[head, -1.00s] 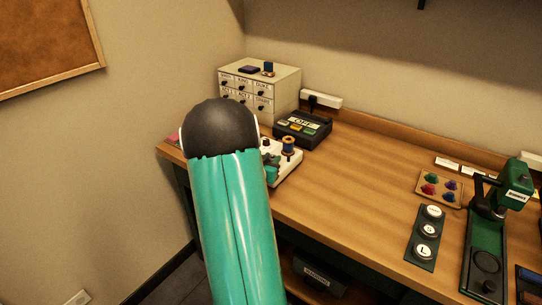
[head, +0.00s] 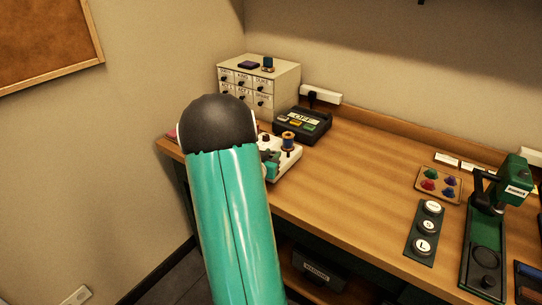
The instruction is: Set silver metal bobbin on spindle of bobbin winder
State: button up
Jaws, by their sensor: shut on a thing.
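The bobbin winder appears to be the white-based device (head: 291,164) at the left end of the table, partly hidden behind my arm. An orange-brown spool with a blue middle (head: 288,141) stands on it. A small dark teal part (head: 271,160) shows at my arm's edge; I cannot tell whether it belongs to the device or to my arm. My gripper is hidden behind my own arm. The silver bobbin and the spindle cannot be made out.
A drawer cabinet (head: 288,82) and a dark box with coloured buttons (head: 302,126) stand behind the device. To the right are a tray of coloured pieces (head: 438,185), a panel of round buttons (head: 427,230) and a green press (head: 508,195). The middle tabletop (head: 355,180) is clear.

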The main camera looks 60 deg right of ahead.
jog(key=shift+r, duration=0.15)
dwell(0.5)
jog(key=shift+r, duration=0.35)
jog(key=shift+r, duration=0.3)
jog(key=shift+f, duration=1.2)
dwell(0.9)
jog(key=shift+r, duration=0.6)
jog(key=shift+r, duration=0.2)
dwell(0.9)
jog(key=o, duration=0.7)
